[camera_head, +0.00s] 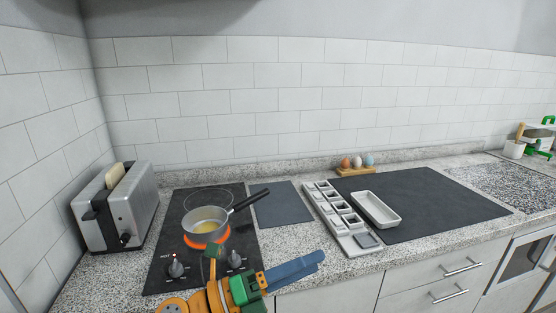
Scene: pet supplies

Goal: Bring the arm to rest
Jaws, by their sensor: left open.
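My left gripper (308,264) is at the bottom middle of the head view, over the front edge of the counter. Its wrist is orange and green, and its blue fingers point to the right. It is open, and nothing shows between its fingers. It is in front of the black stove and apart from the pan (207,225). The rest of my left arm is cut off by the lower edge. My right gripper is not in view.
The pan with yellow contents stands on a glowing burner of the stove (165,262), its handle pointing right. A toaster (118,208) holds bread at left. A grey compartment tray (345,222), a white dish (376,209) and an egg holder (355,171) stand right. Drawers lie below.

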